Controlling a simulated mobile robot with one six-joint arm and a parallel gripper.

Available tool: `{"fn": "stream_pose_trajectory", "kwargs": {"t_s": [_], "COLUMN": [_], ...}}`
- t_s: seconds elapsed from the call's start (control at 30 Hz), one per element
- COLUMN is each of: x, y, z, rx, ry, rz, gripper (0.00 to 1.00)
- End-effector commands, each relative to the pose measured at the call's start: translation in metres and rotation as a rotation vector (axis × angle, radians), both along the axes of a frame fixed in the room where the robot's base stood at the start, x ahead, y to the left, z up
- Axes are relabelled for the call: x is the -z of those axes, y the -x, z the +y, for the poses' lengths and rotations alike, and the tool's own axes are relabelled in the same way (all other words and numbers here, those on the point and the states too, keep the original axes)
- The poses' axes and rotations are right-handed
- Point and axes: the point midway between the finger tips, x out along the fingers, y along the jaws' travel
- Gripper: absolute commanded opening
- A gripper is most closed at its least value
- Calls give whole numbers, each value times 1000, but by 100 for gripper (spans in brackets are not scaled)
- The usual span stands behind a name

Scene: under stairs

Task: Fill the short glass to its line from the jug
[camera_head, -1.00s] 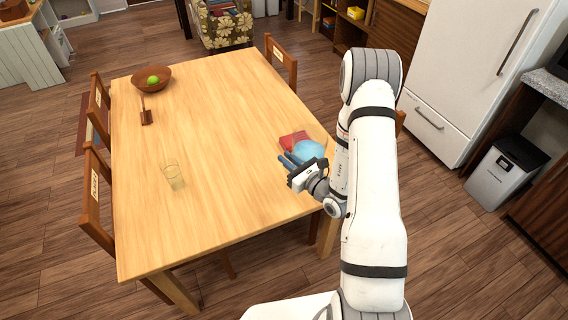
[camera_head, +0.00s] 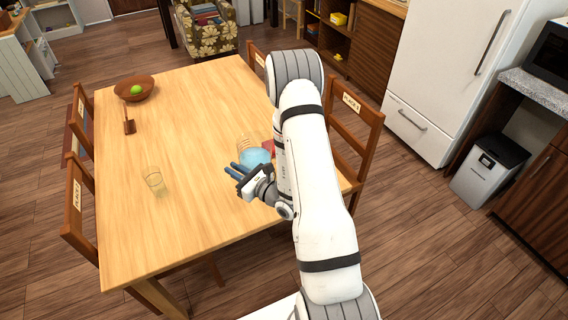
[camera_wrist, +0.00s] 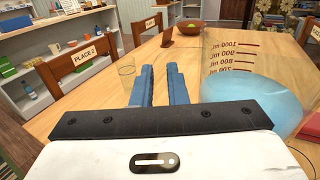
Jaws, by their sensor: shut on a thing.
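The jug (camera_head: 255,152) is clear with blue liquid and volume marks. It also fills the right side of the wrist view (camera_wrist: 262,98), its marks reading mirrored. My gripper (camera_head: 238,170) is shut on the jug at its near left side in the head view; the handle and exact grip are hard to see. In the wrist view the blue fingers (camera_wrist: 161,78) lie left of the jug's body. The short glass (camera_head: 155,181) stands upright on the table, left of my gripper and apart from it. It looks empty and its line cannot be made out. It also shows in the wrist view (camera_wrist: 127,75).
A brown bowl (camera_head: 148,92) with a green ball (camera_head: 136,90) and a small brown wooden object (camera_head: 129,126) stand farther back. A red item (camera_head: 269,146) lies behind the jug, partly hidden. Chairs (camera_head: 75,205) surround the wooden table (camera_head: 190,225). The tabletop between jug and glass is clear.

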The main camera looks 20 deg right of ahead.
Motion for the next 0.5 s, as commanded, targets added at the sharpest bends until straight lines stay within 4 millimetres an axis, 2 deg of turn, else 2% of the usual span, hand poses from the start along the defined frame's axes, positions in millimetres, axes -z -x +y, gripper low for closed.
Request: {"fn": "stream_pose_trajectory", "kwargs": {"t_s": [0.5], "x": [34], "y": [1], "z": [1], "rx": [-13], "ry": [6], "rz": [-15], "gripper": [0]}}
